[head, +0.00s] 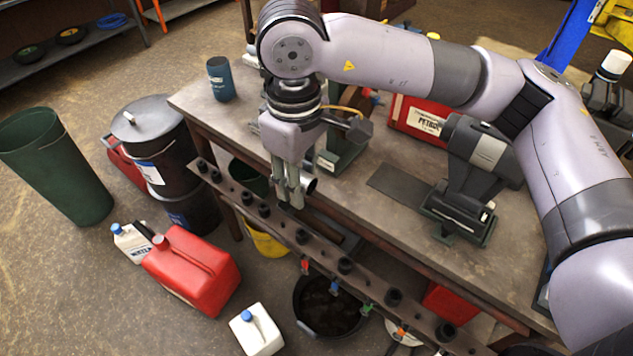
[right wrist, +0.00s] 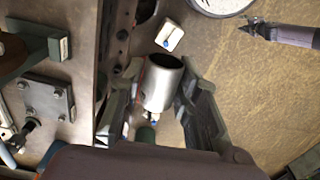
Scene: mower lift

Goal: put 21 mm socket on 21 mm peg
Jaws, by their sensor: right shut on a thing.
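My right gripper (head: 291,190) is shut on a silver metal socket (head: 310,186), just above the front edge of the workbench. In the right wrist view the socket (right wrist: 161,86) sits between the two fingers, with its dark open end showing. A long dark rail (head: 318,255) with several black pegs or sockets runs along the front of the bench, below and around the gripper. Size markings are too small to read, so I cannot tell which peg is the 21 mm one. My left gripper is not in view.
On the floor stand a red jerrycan (head: 192,266), a white jug (head: 257,331), a black tub (head: 326,306) and a green bin (head: 56,167).

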